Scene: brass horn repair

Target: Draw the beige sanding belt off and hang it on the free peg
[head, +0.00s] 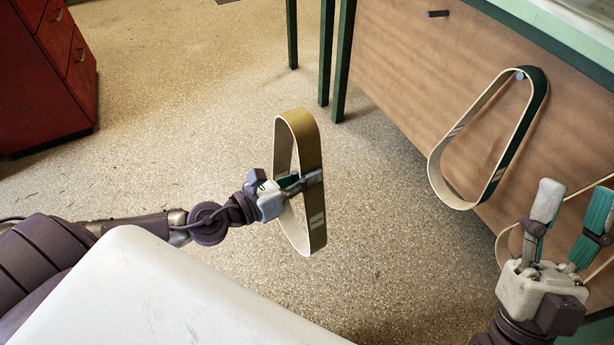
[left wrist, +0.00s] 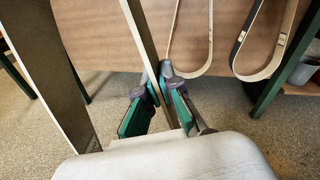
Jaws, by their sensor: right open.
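The beige sanding belt (head: 314,165), a tall loop with a tan outer face and a small label, hangs in the air in my left gripper (head: 302,183). The fingers are shut on one strand about mid-height. In the left wrist view the pinched strand (left wrist: 139,35) runs up from between the fingers (left wrist: 158,95), and the wider strand (left wrist: 50,75) passes at left. A bare peg (head: 438,13) sticks out of the brown panel at the top. My right gripper (head: 566,225) is open and empty at the lower right.
A green-backed belt (head: 537,95) hangs on another peg (head: 520,75) of the brown panel (head: 400,70). Another belt (head: 504,250) is partly hidden behind my right gripper. Green bench legs (head: 344,60) stand left of the panel. A red drawer cabinet (head: 45,85) is far left. Floor between is clear.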

